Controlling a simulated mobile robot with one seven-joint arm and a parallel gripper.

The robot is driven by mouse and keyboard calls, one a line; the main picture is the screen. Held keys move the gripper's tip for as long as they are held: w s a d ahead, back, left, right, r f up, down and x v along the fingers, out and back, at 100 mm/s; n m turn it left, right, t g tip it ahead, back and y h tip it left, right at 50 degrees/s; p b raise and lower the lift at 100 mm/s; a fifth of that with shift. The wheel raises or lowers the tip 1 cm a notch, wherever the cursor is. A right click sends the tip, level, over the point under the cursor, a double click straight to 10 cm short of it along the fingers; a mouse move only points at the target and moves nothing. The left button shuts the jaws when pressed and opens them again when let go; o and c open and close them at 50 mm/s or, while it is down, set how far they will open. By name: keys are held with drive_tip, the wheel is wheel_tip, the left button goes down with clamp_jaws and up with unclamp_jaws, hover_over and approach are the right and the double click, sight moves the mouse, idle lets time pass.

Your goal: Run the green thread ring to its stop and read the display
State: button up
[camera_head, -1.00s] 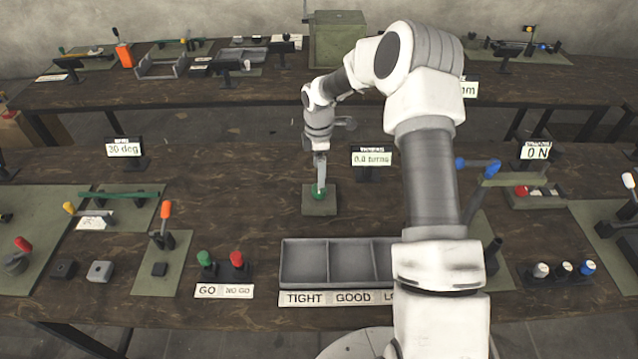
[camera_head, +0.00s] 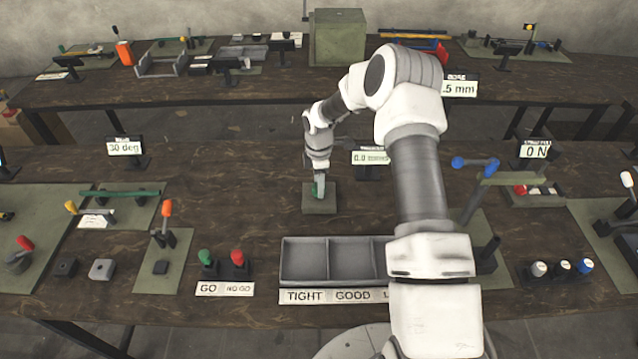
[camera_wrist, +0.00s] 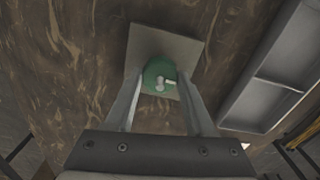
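The green thread ring (camera_wrist: 156,70) sits on a square grey-green plate (camera_wrist: 190,48) on the bench, with small pale marks on its top. In the head view the ring (camera_head: 315,190) is partly hidden by my gripper, over its plate (camera_head: 320,208). My gripper (camera_wrist: 160,78) points down at it, one finger on each side. The fingertips are close to the ring's sides; I cannot tell whether they touch it. The display (camera_head: 370,157) behind the plate is partly covered by my arm; it seems to read 0.0 turns.
A grey sorting tray (camera_head: 305,262), with a label strip showing TIGHT and GOOD, lies in front of the plate. Green and red gauges (camera_head: 222,262) stand left of it. Another display (camera_head: 124,148) reads 30 deg.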

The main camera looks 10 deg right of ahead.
clamp_jaws()
drive_tip(key=shift+m+b, duration=0.3)
drive_tip(key=shift+b, duration=0.1)
drive_tip(key=m+b, duration=0.2)
drive_tip(key=shift+f+m+b, duration=0.15)
drive_tip(key=shift+m+b, duration=0.15)
drive_tip(key=shift+m, duration=0.1)
drive_tip(key=m+b, duration=0.3)
drive_tip(key=m, duration=0.2)
drive_tip(key=shift+b, duration=0.3)
drive_tip(key=m+b, duration=0.2)
drive_tip(key=m, duration=0.4)
drive_tip(key=shift+m+b, duration=0.35)
drive_tip(key=shift+m, duration=0.05)
drive_tip(key=m+b, duration=0.1)
drive_tip(key=m, duration=0.5)
drive_tip(key=shift+r, duration=0.2)
drive_tip(key=shift+m, duration=0.4)
